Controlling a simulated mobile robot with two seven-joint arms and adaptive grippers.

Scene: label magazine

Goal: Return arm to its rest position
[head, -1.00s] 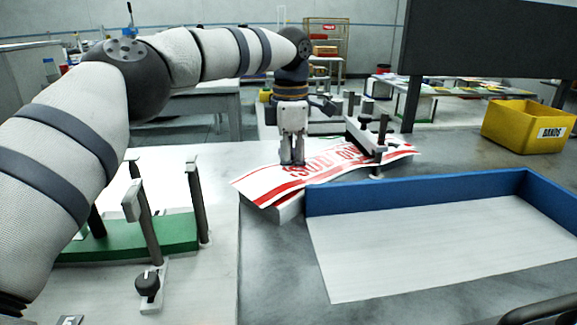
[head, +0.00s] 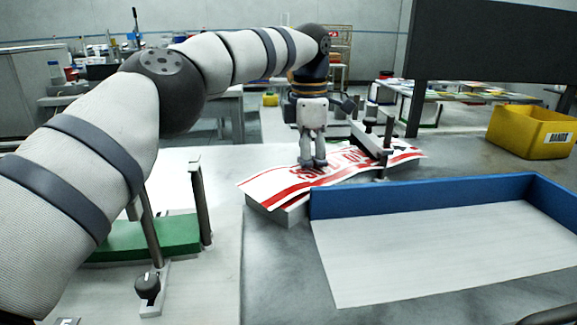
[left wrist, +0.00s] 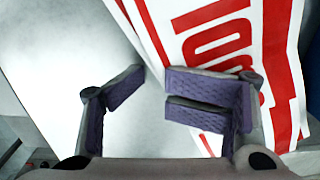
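My left arm (head: 80,190) reaches in from the left and over the table. My left gripper (head: 312,163) points down just above the red-and-white printed labels (head: 275,188), which lie on a light block. In the left wrist view its fingers (left wrist: 155,85) stand apart with a narrow gap and nothing seen between them. The labels (left wrist: 225,45) lie beneath the right-hand fingers there, partly hidden by them. I cannot tell whether the fingertips touch the labels. My right gripper is not clearly seen.
A post-and-bar fixture (head: 371,139) stands over the labels, close right of the gripper. A blue-walled tray (head: 420,195) is at the right, a yellow bin (head: 530,130) behind it. A green block (head: 150,238) and upright posts (head: 200,200) stand under my left arm.

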